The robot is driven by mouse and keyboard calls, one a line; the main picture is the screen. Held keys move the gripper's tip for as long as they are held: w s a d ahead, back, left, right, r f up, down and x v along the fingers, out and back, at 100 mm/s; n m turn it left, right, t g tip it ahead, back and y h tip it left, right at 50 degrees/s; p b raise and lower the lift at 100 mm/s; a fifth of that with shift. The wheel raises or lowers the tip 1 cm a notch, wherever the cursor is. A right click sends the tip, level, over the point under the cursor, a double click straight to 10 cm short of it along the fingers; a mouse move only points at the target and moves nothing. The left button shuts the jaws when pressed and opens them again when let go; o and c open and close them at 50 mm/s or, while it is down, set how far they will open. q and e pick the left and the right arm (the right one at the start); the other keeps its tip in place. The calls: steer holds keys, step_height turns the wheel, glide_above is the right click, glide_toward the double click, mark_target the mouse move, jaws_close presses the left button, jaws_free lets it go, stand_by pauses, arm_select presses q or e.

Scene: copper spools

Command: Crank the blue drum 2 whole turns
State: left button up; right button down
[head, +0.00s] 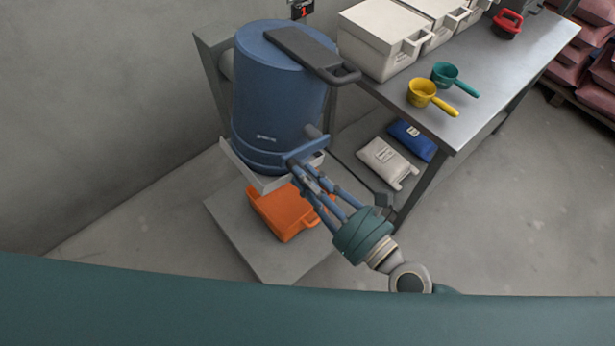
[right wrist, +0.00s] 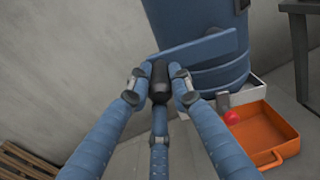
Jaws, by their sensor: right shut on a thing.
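The blue drum (head: 275,95) stands upright in a grey frame near the wall, with a dark lid handle across its top. It also shows in the right wrist view (right wrist: 205,25). A blue crank arm (head: 306,149) sticks out low on its front; in the right wrist view the arm (right wrist: 205,45) slants up to the right. My right gripper (head: 312,177) is shut on the dark crank knob (right wrist: 160,84), with its fingers around it. The knob is mostly hidden by the fingers in the head view. My left gripper is not in view.
An orange tray (head: 284,218) sits below the drum; a red ball (right wrist: 232,118) shows at it in the wrist view. To the right is a metal table (head: 475,105) with white bins (head: 378,45), a yellow scoop (head: 422,91) and a teal scoop (head: 446,73). Bags lie beneath.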

steer(key=c, duration=1.5)
jaws_free()
steer(key=shift+r, duration=0.1)
steer(key=shift+c, duration=0.2)
steer(key=shift+d, duration=0.1)
steer(key=v, duration=1.2)
